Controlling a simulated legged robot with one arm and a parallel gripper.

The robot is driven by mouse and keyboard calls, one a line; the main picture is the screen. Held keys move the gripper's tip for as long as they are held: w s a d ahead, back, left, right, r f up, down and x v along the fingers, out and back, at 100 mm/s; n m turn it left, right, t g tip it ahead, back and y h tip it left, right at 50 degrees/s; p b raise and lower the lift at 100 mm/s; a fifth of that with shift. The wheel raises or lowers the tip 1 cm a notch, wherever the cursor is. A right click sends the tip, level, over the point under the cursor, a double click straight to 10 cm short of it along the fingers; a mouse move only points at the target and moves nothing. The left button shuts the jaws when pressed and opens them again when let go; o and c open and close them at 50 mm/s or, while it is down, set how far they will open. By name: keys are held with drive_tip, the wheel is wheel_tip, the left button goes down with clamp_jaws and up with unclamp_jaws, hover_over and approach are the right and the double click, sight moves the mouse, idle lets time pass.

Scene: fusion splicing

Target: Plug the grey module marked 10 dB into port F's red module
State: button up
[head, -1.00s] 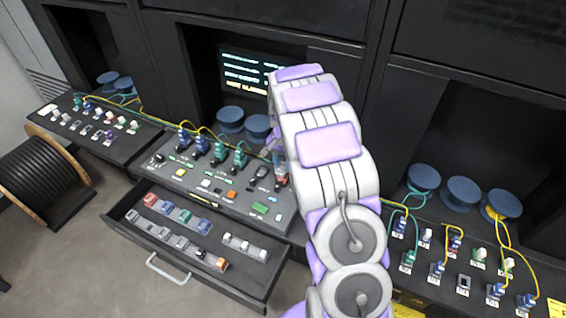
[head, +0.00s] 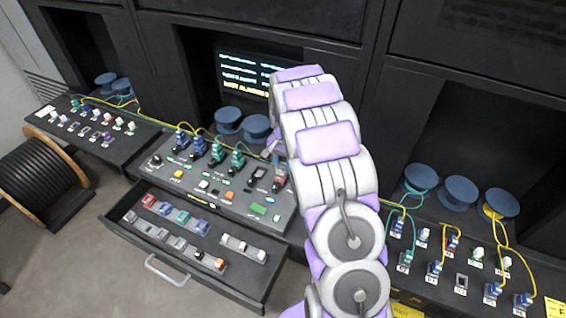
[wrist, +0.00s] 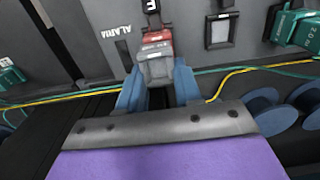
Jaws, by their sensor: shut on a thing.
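In the wrist view the grey module (wrist: 157,70) sits between the two blue fingers of my gripper (wrist: 157,82), which is shut on it. Its 10 dB marking cannot be read. Right in front of it is the red module (wrist: 156,38), below the label F. The grey module lines up with the red one and appears to meet it; how deep it sits I cannot tell. In the head view the red module (head: 279,183) shows at the right end of the console row, with my gripper (head: 277,160) just above it, partly hidden by my arm.
An open drawer (head: 262,280) holds rows of modules below the console. Green and yellow fibres (wrist: 235,72) cross behind my fingers in the wrist view. A green connector (wrist: 300,30) stands at the right. Blue spools (head: 228,118) stand behind the console.

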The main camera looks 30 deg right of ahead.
drive_tip(key=shift+d+f, duration=0.1)
drive_tip(key=shift+f, duration=0.05)
drive_tip(key=shift+s+f, duration=0.1)
drive_tip(key=shift+f, duration=0.15)
drive_tip(key=o, duration=1)
drive_tip(key=shift+d, duration=0.1)
drive_tip(key=shift+r, duration=0.1)
drive_tip(key=shift+d+r+p, duration=0.2)
drive_tip(key=shift+r+p, duration=0.75)
drive_tip(key=shift+r, duration=7.6)
